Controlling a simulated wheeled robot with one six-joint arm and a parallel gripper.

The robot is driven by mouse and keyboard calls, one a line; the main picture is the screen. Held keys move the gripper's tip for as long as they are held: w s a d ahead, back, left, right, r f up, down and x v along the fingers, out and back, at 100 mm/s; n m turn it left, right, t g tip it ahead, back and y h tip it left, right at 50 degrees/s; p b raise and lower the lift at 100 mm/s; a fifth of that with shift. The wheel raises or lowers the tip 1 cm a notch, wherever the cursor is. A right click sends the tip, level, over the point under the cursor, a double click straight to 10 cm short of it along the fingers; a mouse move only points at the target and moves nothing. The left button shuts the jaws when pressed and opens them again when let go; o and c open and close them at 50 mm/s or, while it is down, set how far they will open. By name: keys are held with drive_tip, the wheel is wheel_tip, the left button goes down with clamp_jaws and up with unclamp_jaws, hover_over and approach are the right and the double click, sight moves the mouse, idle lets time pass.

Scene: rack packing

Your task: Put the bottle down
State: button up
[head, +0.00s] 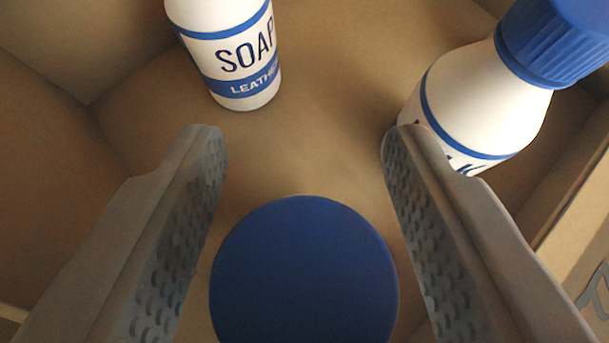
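A bottle with a round blue cap (305,275) is below and between the fingers of my gripper (305,150). I see the cap from above; its body is hidden beneath it. The fingers are spread wide, one on each side of the cap, with a narrow gap on both sides. My gripper is open and appears to hold nothing. The cap is seen end-on, and the bottle seems upright inside a cardboard box (45,170). Whether its base rests on the box floor is hidden.
A white soap bottle (232,55) with blue bands stands in the box at the top. A white milk bottle (480,105) with a blue cap is at the upper right, partly behind the right fingertip. Bare box floor lies between them. A box wall edge (570,195) runs along the right.

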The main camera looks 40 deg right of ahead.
drive_tip(key=shift+s+a+r, duration=0.15)
drive_tip(key=shift+r, duration=0.1)
drive_tip(key=v, duration=1.1)
drive_tip(key=shift+s+r, duration=0.15)
drive_tip(key=shift+s, duration=0.05)
drive_tip(key=shift+a, duration=0.1)
drive_tip(key=s+d+f+n, duration=0.1)
drive_tip(key=s+d+f+n+t+y, duration=0.1)
drive_tip(key=s, duration=0.1)
drive_tip(key=s+d+f+n+t+y, duration=0.1)
drive_tip(key=s, duration=0.1)
drive_tip(key=shift+f+n, duration=0.4)
drive_tip(key=s+d+f+n+t+y, duration=0.1)
drive_tip(key=s+f+n+t+y, duration=0.1)
drive_tip(key=s+f, duration=1)
drive_tip(key=s+d+f+n+t+y, duration=0.2)
drive_tip(key=s+f+t, duration=0.3)
drive_tip(key=s+f, duration=0.8)
wheel_tip(320, 180, down, 7)
drive_tip(key=shift+d+r+n+y, duration=0.1)
drive_tip(key=shift+d+n+y, duration=0.2)
drive_tip(key=shift+y, duration=0.4)
